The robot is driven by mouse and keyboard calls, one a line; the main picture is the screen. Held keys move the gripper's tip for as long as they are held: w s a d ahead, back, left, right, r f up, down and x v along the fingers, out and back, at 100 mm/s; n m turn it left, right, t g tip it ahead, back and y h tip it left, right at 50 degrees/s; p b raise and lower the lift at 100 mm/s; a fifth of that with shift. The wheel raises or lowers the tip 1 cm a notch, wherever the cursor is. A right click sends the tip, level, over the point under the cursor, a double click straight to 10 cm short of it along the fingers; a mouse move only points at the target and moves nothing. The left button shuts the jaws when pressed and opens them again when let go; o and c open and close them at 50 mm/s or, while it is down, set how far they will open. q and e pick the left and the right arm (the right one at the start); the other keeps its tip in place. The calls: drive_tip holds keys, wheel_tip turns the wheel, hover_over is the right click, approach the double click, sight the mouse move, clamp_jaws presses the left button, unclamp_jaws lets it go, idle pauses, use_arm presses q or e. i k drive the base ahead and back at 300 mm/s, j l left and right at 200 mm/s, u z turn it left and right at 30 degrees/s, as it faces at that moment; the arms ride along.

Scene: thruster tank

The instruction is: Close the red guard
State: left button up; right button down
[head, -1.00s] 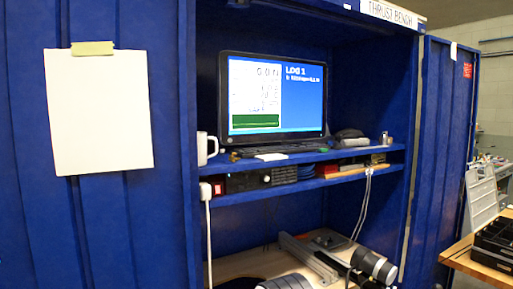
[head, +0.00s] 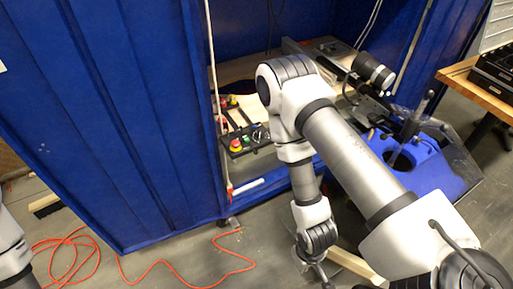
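No red guard can be made out for certain. A small dark control panel (head: 243,139) sits inside the blue cabinet, at the left of its lower shelf. It carries a red button on a yellow base (head: 236,144) and other small controls, too small to tell apart. A second red and yellow part (head: 231,101) lies behind it. My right arm bends down in front of the cabinet and hides part of the shelf. Its gripper (head: 322,272) hangs low near the bottom edge, apart from the panel; its fingers are unclear. My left arm shows only at the left edge, its gripper out of view.
The cabinet's large blue door (head: 110,120) stands on the left. A blue tank (head: 425,165) with equipment stands at right, near a wooden table (head: 480,88). An orange cable (head: 180,278) lies across the grey floor, which has free room in front of the cabinet.

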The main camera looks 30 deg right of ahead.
sight(226, 123)
drive_tip(key=i+l, duration=0.35)
drive_tip(key=l, duration=0.15)
drive_tip(key=i+l, duration=0.35)
drive_tip(key=l, duration=0.15)
